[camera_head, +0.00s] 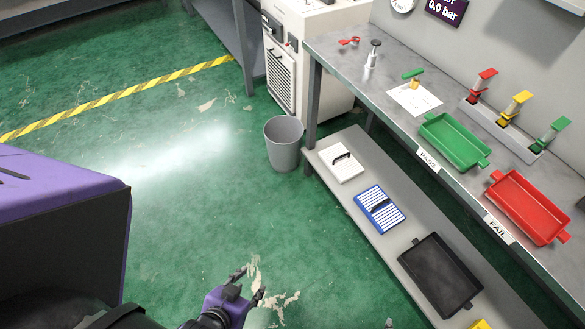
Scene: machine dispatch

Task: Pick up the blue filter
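The blue filter (380,217) is a flat blue-framed panel with white ribs and a dark handle across its middle. It lies on the lower shelf (338,199) of the workbench, between a white panel and a black tray. My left gripper (252,282) is low in the view, over the green floor to the left of the shelf and well apart from the filter. Its two dark fingertips are spread with nothing between them. My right gripper does not show.
A white panel (349,174) and a black tray (440,275) flank the filter. The benchtop overhangs the shelf, with a green tray (454,139) and a red tray (528,207). A grey bin (283,148) stands by the bench leg. Open floor lies left.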

